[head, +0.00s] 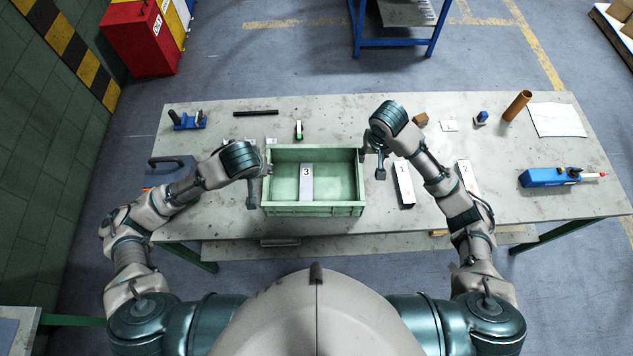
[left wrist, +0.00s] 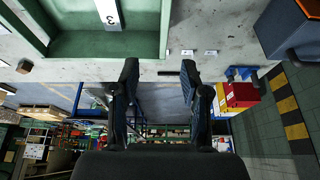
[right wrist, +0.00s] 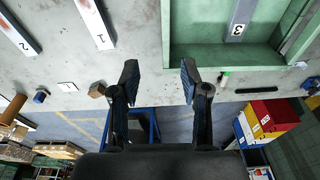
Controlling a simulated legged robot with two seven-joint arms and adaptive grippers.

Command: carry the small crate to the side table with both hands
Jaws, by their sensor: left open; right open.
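The small green crate (head: 315,209) stands upright on the worktable (head: 225,232), with a pale part marked 3 (head: 306,185) inside. My left gripper (head: 260,182) is open at the crate's left wall. In the left wrist view its fingers (left wrist: 159,75) are spread, with the crate's wall (left wrist: 165,28) lined up between them. My right gripper (head: 372,163) is open at the right wall. The right wrist view shows its fingers (right wrist: 159,73) spread likewise near the crate wall (right wrist: 166,30). I cannot tell whether either gripper touches the crate.
A blue-framed table (head: 395,42) stands beyond the worktable, and a table corner (head: 18,325) shows at bottom left; which is the side table is unclear. Parts marked 1 (head: 403,184) and 2 (head: 467,178) lie right of the crate. A blue tool (head: 548,177) lies farther right.

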